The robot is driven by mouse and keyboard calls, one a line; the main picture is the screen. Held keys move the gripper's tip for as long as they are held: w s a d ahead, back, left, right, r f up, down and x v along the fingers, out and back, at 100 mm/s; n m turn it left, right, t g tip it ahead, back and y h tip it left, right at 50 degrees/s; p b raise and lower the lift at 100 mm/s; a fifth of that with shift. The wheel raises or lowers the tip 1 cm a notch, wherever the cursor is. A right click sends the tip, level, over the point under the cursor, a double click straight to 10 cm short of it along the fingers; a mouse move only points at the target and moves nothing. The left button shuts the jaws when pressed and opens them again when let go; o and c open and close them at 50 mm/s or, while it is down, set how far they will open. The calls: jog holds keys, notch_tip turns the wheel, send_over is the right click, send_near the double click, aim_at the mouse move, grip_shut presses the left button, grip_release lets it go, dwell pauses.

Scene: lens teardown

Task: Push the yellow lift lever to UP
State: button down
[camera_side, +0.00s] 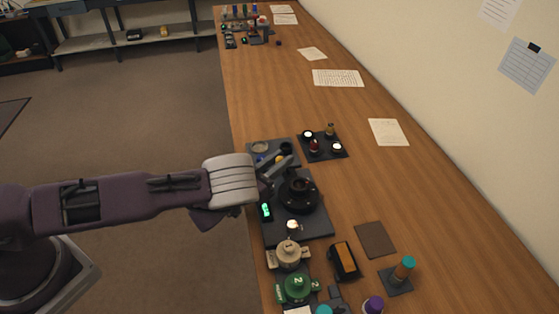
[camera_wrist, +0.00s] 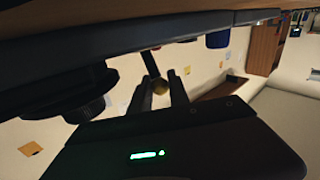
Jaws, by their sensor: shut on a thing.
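The yellow lift lever shows as a small yellow knob (camera_side: 279,159) in the side view, at the dark tray behind the black round lens part (camera_side: 298,193). My gripper (camera_side: 277,160) reaches in from the left, with its fingertips at the knob. In the wrist view, the rounded yellow-brown knob (camera_wrist: 160,87) lies between my two dark fingers (camera_wrist: 159,92), which are shut on it. The lever's shaft and any UP marking are hidden or too small to read, so its position cannot be told.
A black tray with small parts (camera_side: 322,146) stands just behind. A beige fixture (camera_side: 288,254), a green fixture (camera_side: 298,287) and a black-and-orange box (camera_side: 343,261) stand in front. The wooden bench (camera_side: 420,200) is mostly clear to the right.

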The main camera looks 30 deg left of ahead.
dwell(0.3)
jog(key=shift+w+d+r+m+g, duration=0.3)
jog(key=shift+m+g, duration=0.2)
jog(key=shift+g, duration=0.2)
jog(key=g, duration=0.1)
jog(key=w+d+m+g+y, duration=0.1)
jog(key=shift+w+d+r+m+g+y, duration=0.15)
jog(key=shift+m+g+y, duration=0.15)
jog(key=shift+g, duration=0.1)
jog(key=shift+w+d+m+g+y, duration=0.5)
jog(key=shift+d+m+g+y, duration=0.15)
jog(key=shift+g, duration=0.45)
jog(key=shift+w+d+f+m+g+y, duration=0.35)
jog(key=shift+w+d+m+g+y, duration=0.15)
jog(key=shift+g, duration=0.4)
